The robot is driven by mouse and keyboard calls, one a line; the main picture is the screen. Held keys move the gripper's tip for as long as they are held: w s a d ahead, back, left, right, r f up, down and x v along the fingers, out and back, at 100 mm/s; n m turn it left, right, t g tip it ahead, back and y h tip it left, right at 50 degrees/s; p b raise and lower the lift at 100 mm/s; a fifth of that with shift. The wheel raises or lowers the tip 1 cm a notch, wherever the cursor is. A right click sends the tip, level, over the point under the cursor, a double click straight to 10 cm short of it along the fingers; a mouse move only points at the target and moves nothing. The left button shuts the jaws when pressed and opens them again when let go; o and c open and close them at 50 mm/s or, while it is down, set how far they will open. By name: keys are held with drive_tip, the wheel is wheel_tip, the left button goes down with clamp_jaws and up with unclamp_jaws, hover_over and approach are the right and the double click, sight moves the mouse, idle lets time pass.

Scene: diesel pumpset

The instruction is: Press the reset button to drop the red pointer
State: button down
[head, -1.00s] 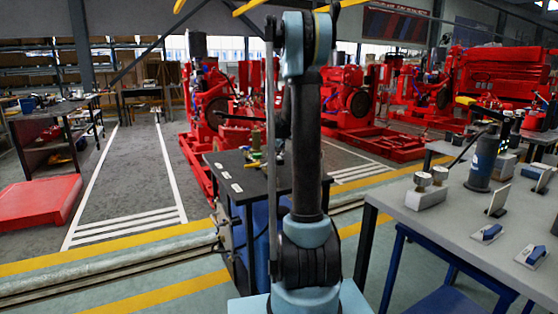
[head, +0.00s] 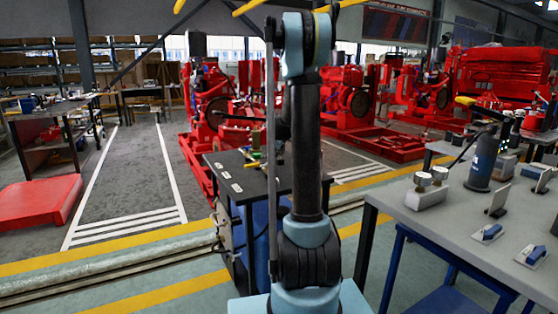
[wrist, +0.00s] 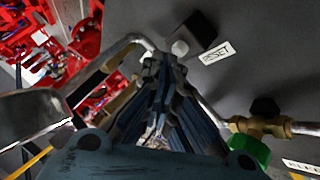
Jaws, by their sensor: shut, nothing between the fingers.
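In the wrist view a small white round button (wrist: 180,47) sits on the face of a black block (wrist: 197,32). A white label (wrist: 215,53) reading RESET lies beside it on the dark panel (wrist: 235,90). My gripper (wrist: 153,62) is shut and empty, with its fingertips just left of and below the button in the picture. I cannot tell whether they touch it. A gauge-like metal body (wrist: 32,118) lies at the left, seen from the side. Its face and the red pointer do not show. The gripper is not visible in the head view.
A bent metal pipe (wrist: 118,45) runs close by the fingers. A brass valve (wrist: 275,125) with a black knob and green part (wrist: 250,152) stands at the right. The head view shows a dark table (head: 232,178) behind my arm and a grey workbench (head: 450,225) at right.

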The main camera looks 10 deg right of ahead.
drive_tip(key=shift+f, duration=0.45)
idle(0.8)
drive_tip(key=shift+r, duration=0.9)
drive_tip(key=shift+r, duration=0.1)
drive_tip(key=shift+r, duration=2.4)
drive_tip(key=shift+s, duration=0.1)
